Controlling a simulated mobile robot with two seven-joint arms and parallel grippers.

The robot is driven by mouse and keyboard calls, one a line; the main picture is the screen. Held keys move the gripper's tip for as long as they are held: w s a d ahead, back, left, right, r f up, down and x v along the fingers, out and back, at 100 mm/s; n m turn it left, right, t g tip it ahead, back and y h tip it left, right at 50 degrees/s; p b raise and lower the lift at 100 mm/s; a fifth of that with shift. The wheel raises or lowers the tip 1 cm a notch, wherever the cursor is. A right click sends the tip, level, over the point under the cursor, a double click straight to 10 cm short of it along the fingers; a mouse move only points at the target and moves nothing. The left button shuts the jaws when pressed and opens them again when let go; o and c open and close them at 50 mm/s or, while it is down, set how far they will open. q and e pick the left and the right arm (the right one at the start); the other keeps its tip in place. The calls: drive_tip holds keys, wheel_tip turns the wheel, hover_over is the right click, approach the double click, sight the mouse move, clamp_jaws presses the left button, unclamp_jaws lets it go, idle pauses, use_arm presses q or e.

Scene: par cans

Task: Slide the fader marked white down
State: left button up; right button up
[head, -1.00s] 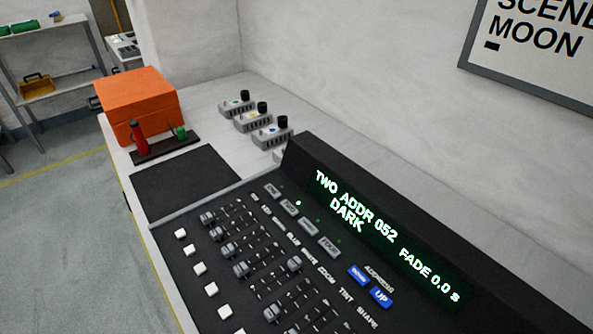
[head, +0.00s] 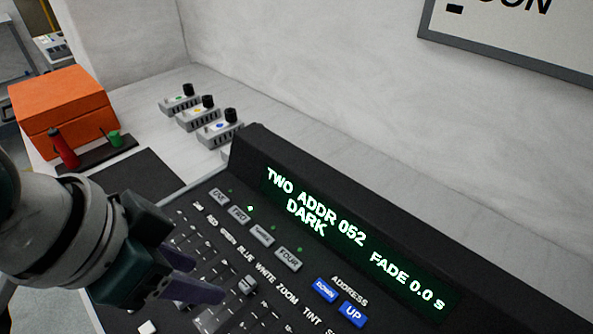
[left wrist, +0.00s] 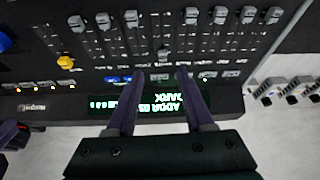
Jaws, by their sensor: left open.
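The fader marked white has a grey knob (head: 248,285) just below the WHITE label, at the label end of its slot. In the left wrist view the same knob (left wrist: 163,54) stands apart from the row of other knobs, nearer the display. My left gripper (head: 206,279) is open and empty over the console. In the left wrist view its two fingers point towards the white knob, one on each side of its line, with the knob just beyond the tips. Contact cannot be told. A dark purple part at the left edge of the left wrist view looks like my right gripper (left wrist: 10,134).
Other fader knobs (left wrist: 219,14) stand in a row at their slots' far ends. A yellow knob (left wrist: 66,62) is off to one side. The lit display (head: 340,240) reads TWO ADDR 052, DARK. Blue DOWN and UP buttons (head: 352,314) and an orange box (head: 62,108) are nearby.

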sight(245, 284)
use_arm(q)
drive_tip(key=shift+m, duration=0.3)
drive_tip(key=b+x, duration=0.1)
drive_tip(key=x, duration=0.2)
drive_tip(key=b+x, duration=0.1)
drive_tip(key=x, duration=0.3)
drive_tip(key=w+b+x, duration=0.1)
drive_tip(key=x, duration=0.3)
drive_tip(key=shift+r, duration=0.2)
use_arm(e)
wheel_tip(245, 284, down, 4)
drive_tip(key=shift+r, duration=0.1)
use_arm(q)
clamp_jaws()
use_arm(e)
drive_tip(key=shift+d, duration=0.1)
drive_tip(key=shift+r, duration=0.1)
